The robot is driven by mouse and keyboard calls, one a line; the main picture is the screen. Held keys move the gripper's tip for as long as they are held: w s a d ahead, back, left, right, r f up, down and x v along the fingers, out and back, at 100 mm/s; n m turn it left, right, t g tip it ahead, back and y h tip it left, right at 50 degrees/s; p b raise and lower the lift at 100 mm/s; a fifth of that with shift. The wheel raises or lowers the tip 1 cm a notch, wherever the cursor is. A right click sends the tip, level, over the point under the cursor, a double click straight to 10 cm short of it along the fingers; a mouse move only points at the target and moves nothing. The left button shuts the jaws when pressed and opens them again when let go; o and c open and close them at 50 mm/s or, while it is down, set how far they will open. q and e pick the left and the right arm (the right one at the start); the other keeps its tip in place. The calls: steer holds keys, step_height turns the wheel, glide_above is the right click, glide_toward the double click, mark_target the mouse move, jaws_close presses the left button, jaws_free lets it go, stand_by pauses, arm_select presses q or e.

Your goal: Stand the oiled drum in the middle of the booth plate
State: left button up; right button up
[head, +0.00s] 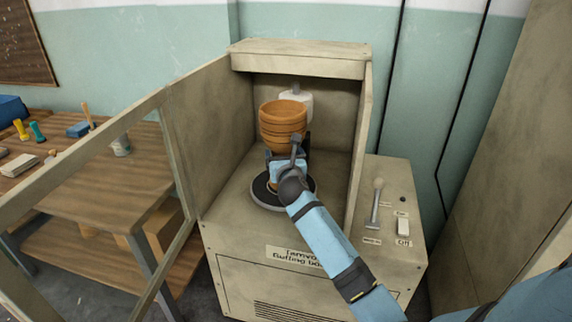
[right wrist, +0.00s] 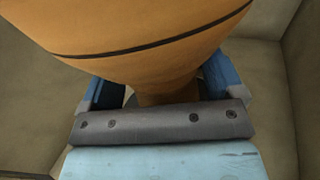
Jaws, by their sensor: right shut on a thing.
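The oiled drum (head: 283,116) is an orange-brown goblet drum with dark bands. It is upright inside the booth, wide mouth up. My right gripper (head: 287,158) is shut on its narrow lower part. The right wrist view shows the drum's bowl (right wrist: 150,35) swelling above the gripper (right wrist: 163,92), with a finger on each side of the stem. The round booth plate (head: 259,198), dark with a pale rim, lies directly below the drum. The gripper hides most of the drum's foot, so I cannot tell whether it touches the plate. My left gripper is out of view.
The booth (head: 300,58) has walls on both sides and a hood above. Its framed glass door (head: 172,130) stands open at the left. A white fitting (head: 297,97) is behind the drum. A lever (head: 376,200) and switch panel are at right, a wooden workbench (head: 110,180) at left.

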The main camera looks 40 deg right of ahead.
steer(key=shift+f, duration=0.15)
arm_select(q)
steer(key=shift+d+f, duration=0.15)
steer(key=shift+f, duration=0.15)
arm_select(e)
steer(key=shift+f, duration=0.1)
steer(key=o, duration=1.1)
